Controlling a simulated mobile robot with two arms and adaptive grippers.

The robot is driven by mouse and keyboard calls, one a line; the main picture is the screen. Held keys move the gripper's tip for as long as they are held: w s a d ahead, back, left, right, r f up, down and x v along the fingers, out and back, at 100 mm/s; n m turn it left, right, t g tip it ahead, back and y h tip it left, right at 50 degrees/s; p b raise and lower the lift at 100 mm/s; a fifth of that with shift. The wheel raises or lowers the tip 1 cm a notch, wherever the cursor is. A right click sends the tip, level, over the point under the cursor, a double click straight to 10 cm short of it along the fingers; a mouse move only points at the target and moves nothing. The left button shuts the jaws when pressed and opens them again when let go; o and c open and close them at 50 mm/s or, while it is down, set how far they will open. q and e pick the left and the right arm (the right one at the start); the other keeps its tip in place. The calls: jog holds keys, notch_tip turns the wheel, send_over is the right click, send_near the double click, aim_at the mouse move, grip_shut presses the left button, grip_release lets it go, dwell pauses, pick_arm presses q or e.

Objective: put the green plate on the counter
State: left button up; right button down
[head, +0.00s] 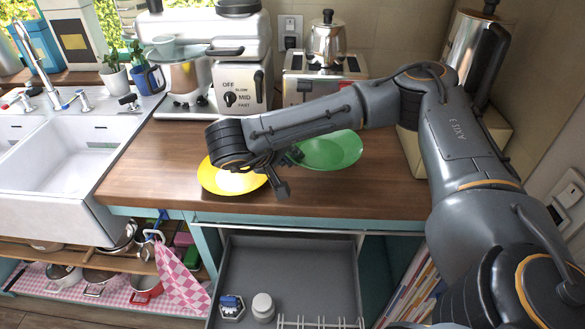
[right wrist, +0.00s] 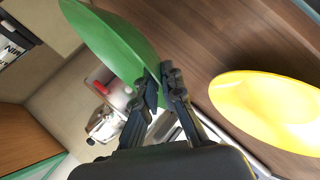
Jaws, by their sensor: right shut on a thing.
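The green plate (head: 334,150) is over the brown wooden counter (head: 150,165) in the head view, right of the yellow plate. My right gripper (head: 287,172) is shut on its rim, partly hidden by my own arm and wrist. In the right wrist view the green plate (right wrist: 110,38) stands out from the fingers (right wrist: 160,90), which pinch its edge. I cannot tell whether its underside touches the counter. My left gripper is in neither view.
A yellow plate (head: 215,178) lies on the counter left of the green one, partly under my wrist. A mixer (head: 238,88) and toaster (head: 318,78) stand behind. The sink (head: 70,150) is at left. A drawer (head: 290,262) is open below the counter's front edge.

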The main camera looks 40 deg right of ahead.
aim_at(299, 185)
jog(key=shift+a+f, duration=0.15)
jog(key=shift+f, duration=0.1)
notch_tip(299, 185, down, 6)
jog(key=b, duration=0.5)
jog(key=shift+f+b, duration=0.25)
jog(key=shift+b, duration=0.1)
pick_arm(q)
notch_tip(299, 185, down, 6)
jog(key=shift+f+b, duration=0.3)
pick_arm(e)
jog(key=shift+f, duration=0.55)
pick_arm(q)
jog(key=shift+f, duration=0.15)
pick_arm(e)
jog(key=shift+s+f, duration=0.15)
jog(key=shift+f, duration=0.1)
